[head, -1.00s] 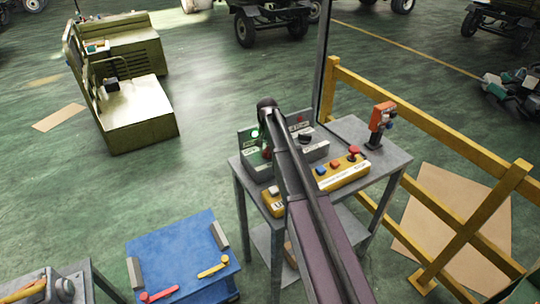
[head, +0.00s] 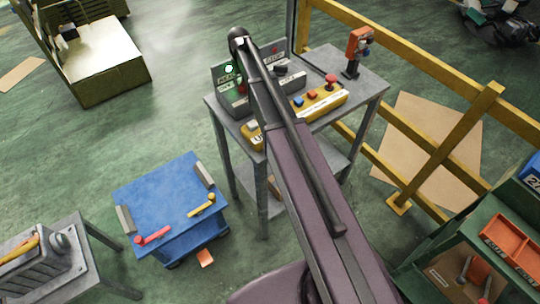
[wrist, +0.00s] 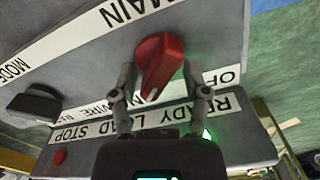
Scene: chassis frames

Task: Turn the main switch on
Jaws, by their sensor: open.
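The main switch is a red rotary knob (wrist: 160,65) on a grey box, under a white strip reading MAIN, with part of an OFF label beside it. In the wrist view, my open gripper (wrist: 160,80) has one finger on each side of the knob, with gaps showing; I cannot tell whether either finger touches it. In the head view, the grey switch box (head: 236,103) stands on a metal table, and my arm hides part of it. My fingers cannot be made out there. A panel behind carries a lit green lamp (head: 229,69), labelled READY in the wrist view.
A black MODE knob (wrist: 33,105) sits beside the main switch. A yellow button box (head: 320,105) and an orange-and-black device (head: 358,50) share the table (head: 365,85). A yellow railing (head: 440,90) runs on the right. A blue cart (head: 165,195) stands front left, with open floor behind it.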

